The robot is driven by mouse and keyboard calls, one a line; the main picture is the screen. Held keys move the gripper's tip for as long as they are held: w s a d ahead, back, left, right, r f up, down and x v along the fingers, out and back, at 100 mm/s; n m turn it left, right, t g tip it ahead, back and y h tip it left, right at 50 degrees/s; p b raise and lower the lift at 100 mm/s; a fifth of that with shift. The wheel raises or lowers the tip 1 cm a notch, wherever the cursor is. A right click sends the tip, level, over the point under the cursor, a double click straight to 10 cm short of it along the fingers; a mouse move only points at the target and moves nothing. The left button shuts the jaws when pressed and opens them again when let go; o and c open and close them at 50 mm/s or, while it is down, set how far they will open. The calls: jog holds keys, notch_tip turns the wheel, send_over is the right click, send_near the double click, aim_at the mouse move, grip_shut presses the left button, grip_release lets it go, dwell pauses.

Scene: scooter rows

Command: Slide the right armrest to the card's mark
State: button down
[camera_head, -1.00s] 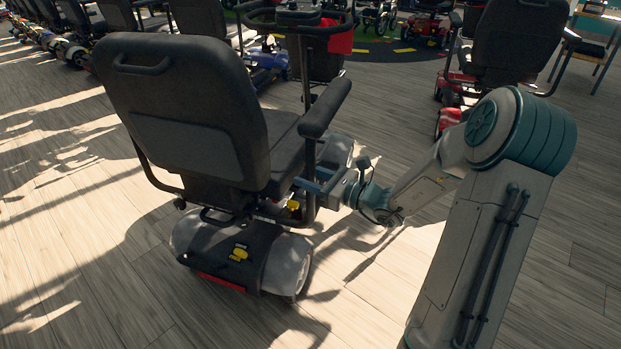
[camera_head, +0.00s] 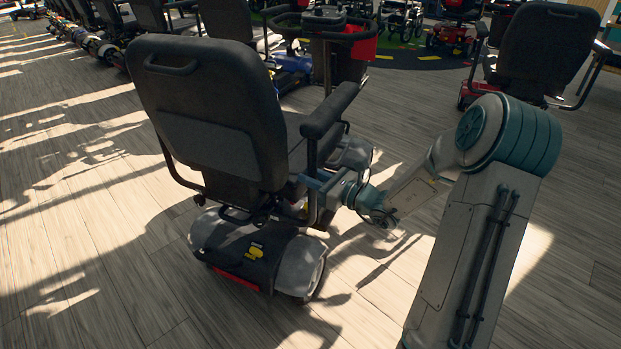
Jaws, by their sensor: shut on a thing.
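The right armrest has a long dark pad (camera_head: 330,110) beside the black seat back (camera_head: 208,105) of the near scooter, seen from behind. Its upright post (camera_head: 312,165) runs down from the pad beside the seat. My gripper (camera_head: 312,184) reaches in from the right, below the pad, and is shut at the post. The exact contact of the fingertips is partly hidden by the post and too small to read. I cannot make out the card or its mark in this view.
Another black-seated scooter (camera_head: 540,50) stands at the back right. More scooters line the upper left. The wooden floor (camera_head: 110,230) at left is clear.

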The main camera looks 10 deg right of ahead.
jog(key=c, duration=1.3)
grip_release()
jog(key=shift+w, duration=0.15)
jog(key=shift+p+v, duration=2)
jog(key=shift+v, duration=4.9)
